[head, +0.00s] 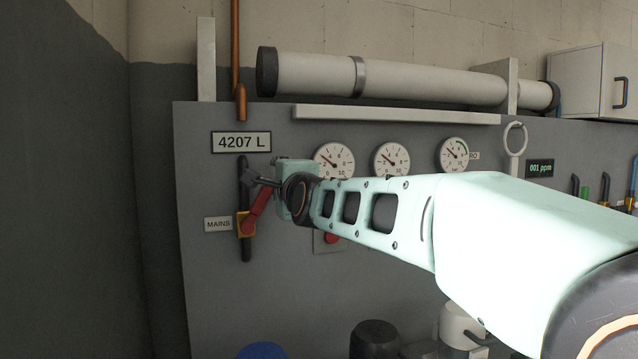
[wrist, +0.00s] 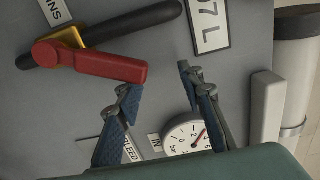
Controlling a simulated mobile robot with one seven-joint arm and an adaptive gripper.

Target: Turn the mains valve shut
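The mains valve has a red lever (head: 257,208) on a brass body (head: 245,226), set in a vertical black pipe (head: 246,250) beside the MAINS label (head: 217,224). The lever slants up and right from its pivot, at an angle to the pipe. In the wrist view the red lever (wrist: 100,66) lies at the upper left with its free end near the fingertips. My gripper (head: 262,181) is at the lever's upper end; its fingers stand apart in the wrist view (wrist: 155,80), with nothing held. I cannot tell whether a finger touches the lever.
A 4207 L sign (head: 241,142) is above the valve. Pressure gauges (head: 333,161) line the grey panel (head: 205,290) to the right, partly behind my arm. A red knob (head: 331,238) sits below my arm. The panel below the valve is clear.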

